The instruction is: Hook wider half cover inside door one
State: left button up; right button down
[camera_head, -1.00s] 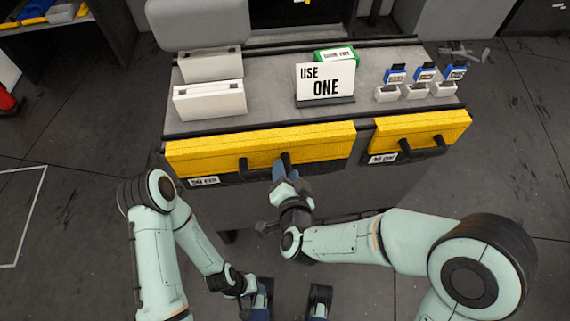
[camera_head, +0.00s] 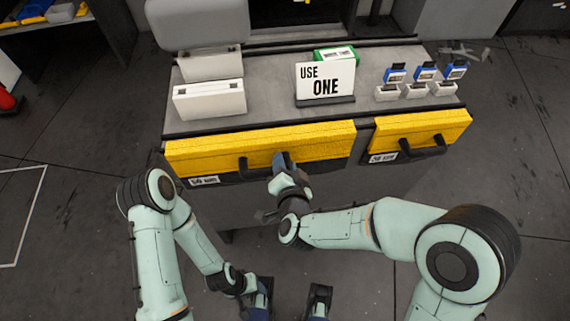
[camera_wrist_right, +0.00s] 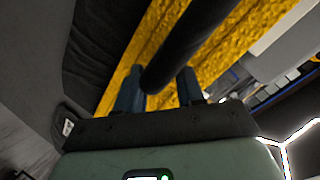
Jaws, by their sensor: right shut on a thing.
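The wider yellow half cover (camera_head: 220,149) lies along the front left of the grey counter, with a black handle (camera_head: 247,171) on its front edge. The narrower yellow half cover (camera_head: 420,127) is to its right. My right gripper (camera_head: 284,160) is at the right end of the wider cover's handle. In the right wrist view the black handle bar (camera_wrist_right: 190,40) runs between my right gripper's two blue fingers (camera_wrist_right: 158,88), shut on it, against yellow surface. The fingers hide part of the handle in the head view. My left gripper (camera_head: 262,297) is low near my body, away from the covers; its jaw state is unclear.
A "USE ONE" sign (camera_head: 326,80) stands on the counter (camera_head: 273,80) before a green box (camera_head: 336,54). White boxes (camera_head: 209,100) are at the left, and small blue-topped devices (camera_head: 396,74) at the right. The floor (camera_head: 70,220) left of the counter is clear.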

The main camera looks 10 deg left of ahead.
jog(key=shift+r+p, duration=0.95)
jog(key=shift+r, duration=0.5)
jog(key=s+d+b, duration=0.1)
jog(key=s+d, duration=0.1)
jog(key=s, duration=0.5)
jog(key=shift+s+f, duration=0.15)
jog(key=shift+s, duration=0.25)
jog(key=c, duration=1.8)
grip_release()
jog(key=shift+d, duration=0.1)
jog(key=o, duration=0.4)
